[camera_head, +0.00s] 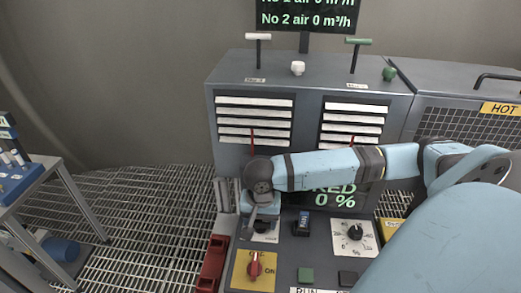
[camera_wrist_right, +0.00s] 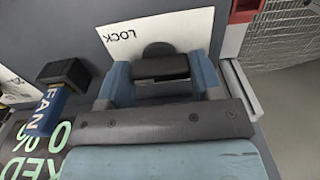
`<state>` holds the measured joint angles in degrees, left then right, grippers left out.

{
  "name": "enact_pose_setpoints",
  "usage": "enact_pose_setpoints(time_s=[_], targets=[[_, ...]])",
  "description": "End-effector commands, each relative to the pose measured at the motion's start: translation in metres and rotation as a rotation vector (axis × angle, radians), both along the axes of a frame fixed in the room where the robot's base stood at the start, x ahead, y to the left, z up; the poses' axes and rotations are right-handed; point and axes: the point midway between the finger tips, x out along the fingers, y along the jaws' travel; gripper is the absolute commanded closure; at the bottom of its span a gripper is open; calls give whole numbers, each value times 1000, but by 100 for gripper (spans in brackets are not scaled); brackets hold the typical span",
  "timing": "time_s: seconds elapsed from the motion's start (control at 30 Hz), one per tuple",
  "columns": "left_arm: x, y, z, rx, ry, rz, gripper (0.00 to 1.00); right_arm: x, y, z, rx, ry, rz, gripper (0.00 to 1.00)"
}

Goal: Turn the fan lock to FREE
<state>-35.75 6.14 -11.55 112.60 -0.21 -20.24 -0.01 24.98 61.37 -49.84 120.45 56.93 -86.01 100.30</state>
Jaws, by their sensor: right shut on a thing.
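The fan lock is a dark knob (camera_wrist_right: 160,68) on a white plate lettered LOCK (camera_wrist_right: 120,38) in the right wrist view. My right gripper (camera_wrist_right: 162,78) has its two blue fingers on either side of the knob and is shut on it. In the head view my right gripper (camera_head: 264,222) points down at the panel and hides the knob. Part of the white plate (camera_head: 265,238) shows below it. The display (camera_head: 335,196) shows "KED" and "0 %" in green, its left part hidden by my arm. My left gripper is not in view.
Next to the lock is a blue and black FAN switch (camera_head: 302,222). A white dial plate (camera_head: 342,245), a red OFF/ON knob (camera_head: 255,266) and a green button (camera_head: 305,275) are close by. A red tray-like part (camera_head: 213,262) lies left of the panel. A bench (camera_head: 50,190) stands far left.

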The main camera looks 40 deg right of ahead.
Motion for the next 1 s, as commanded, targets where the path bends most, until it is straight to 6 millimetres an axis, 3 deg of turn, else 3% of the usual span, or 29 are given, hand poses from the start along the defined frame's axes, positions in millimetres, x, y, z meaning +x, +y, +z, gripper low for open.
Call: enact_pose_setpoints(time_s=[0.37,1.0], targets=[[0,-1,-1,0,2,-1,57,0,-1,0,-1,0,187,64],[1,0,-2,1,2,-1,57,1,0,1,-1,-2,789,64]])
